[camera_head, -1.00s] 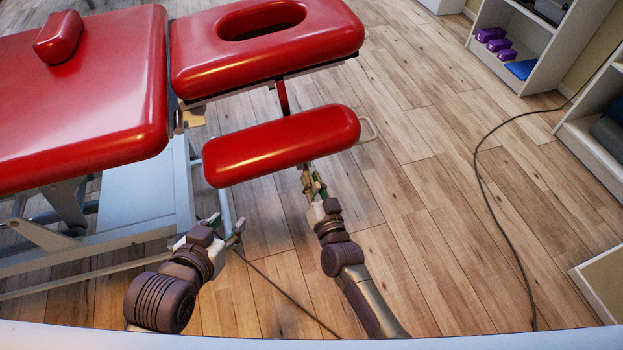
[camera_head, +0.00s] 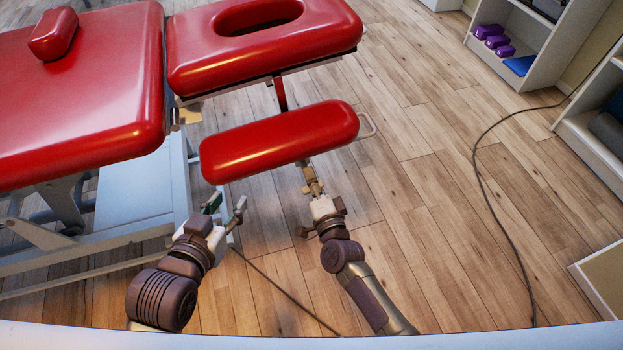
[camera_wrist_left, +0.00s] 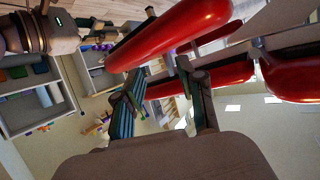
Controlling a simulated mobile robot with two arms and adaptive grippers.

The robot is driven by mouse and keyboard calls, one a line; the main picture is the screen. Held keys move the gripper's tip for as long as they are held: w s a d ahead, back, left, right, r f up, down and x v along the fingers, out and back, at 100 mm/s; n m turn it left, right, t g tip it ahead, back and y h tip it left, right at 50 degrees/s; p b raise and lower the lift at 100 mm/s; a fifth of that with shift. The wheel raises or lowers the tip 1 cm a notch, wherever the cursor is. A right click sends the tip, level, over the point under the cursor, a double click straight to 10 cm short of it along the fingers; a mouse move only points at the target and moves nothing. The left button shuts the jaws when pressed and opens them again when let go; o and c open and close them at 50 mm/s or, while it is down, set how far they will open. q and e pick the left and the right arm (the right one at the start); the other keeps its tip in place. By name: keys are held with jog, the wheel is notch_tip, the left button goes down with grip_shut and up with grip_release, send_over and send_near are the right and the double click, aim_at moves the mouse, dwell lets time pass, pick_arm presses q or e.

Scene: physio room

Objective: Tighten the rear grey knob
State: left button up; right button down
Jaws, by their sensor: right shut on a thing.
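The red treatment table has a separate red arm pad (camera_head: 280,140) at its near end. No grey knob shows clearly in either view; the area under the pad is mostly hidden. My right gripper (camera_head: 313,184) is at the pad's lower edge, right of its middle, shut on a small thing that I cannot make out. My left gripper (camera_head: 225,207) is open and empty, below the pad's left end and apart from it. In the left wrist view its two fingers (camera_wrist_left: 160,95) stand wide apart, with the red pad (camera_wrist_left: 170,35) beyond them.
The red headrest (camera_head: 265,40) with its oval hole is behind the pad. The white table frame (camera_head: 140,195) is left of my left gripper. A dark cable (camera_head: 480,180) runs over the wooden floor.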

pick_arm(q)
jog(key=shift+w+d+r+t, duration=0.15)
jog(key=shift+w+r+t, duration=0.15)
jog(key=shift+r, duration=0.2)
jog(key=shift+w+d+r+t, duration=0.15)
jog(key=shift+r+t, duration=0.25)
jog(key=shift+r, duration=0.1)
pick_arm(e)
jog(key=shift+f+m, duration=0.2)
jog(key=shift+m, duration=0.8)
jog(key=c, duration=1.2)
grip_release()
jog(key=shift+r, duration=0.1)
pick_arm(q)
jog(key=shift+h, duration=0.3)
pick_arm(e)
jog(key=shift+s, duration=0.1)
jog(key=v, duration=1.2)
jog(key=shift+r, duration=0.15)
